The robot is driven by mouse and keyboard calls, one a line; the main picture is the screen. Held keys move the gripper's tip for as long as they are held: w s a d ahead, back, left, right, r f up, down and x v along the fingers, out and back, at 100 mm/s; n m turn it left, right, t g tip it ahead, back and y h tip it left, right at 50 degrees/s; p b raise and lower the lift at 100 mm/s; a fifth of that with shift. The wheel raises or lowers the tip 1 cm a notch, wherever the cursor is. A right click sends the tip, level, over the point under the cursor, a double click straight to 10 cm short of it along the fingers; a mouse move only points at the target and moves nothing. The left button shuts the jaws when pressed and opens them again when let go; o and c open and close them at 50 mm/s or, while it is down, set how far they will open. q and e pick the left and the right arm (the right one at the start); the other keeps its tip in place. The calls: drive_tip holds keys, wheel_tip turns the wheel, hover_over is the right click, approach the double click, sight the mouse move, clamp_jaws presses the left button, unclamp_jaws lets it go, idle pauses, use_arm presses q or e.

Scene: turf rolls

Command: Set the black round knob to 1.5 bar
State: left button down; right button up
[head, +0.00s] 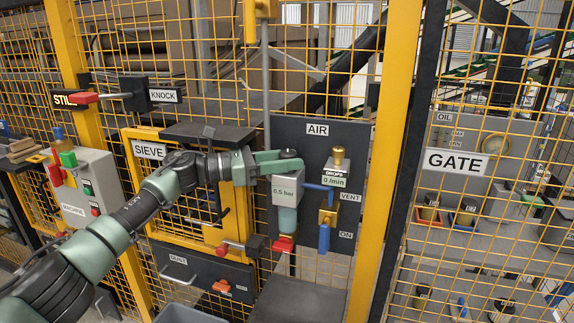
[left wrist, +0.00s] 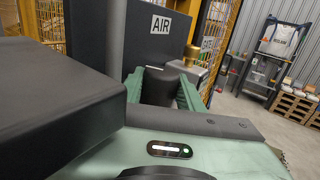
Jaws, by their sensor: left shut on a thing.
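The black round knob (head: 289,154) sits on top of the grey regulator block (head: 287,188) on the dark AIR panel (head: 318,129). The block's display reads 0.5 bar. My left gripper (head: 284,161) reaches in from the left and is shut on the knob. In the left wrist view the green fingers of my left gripper (left wrist: 162,88) stand on both sides of the dark knob (left wrist: 161,88), whose lower part is hidden. My right gripper does not show in either view.
Right of the knob are a brass oiler cap (head: 338,158), a DROPS display reading 0 /min, a blue VENT lever (head: 318,188) and a blue ON handle (head: 324,238). A red-ended part (head: 283,243) hangs below the regulator. A yellow post (head: 391,150) stands right of the panel.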

use_arm(q)
drive_tip(key=c, duration=0.9)
unclamp_jaws()
drive_tip(key=shift+s+r, duration=0.1)
drive_tip(key=shift+r, duration=0.05)
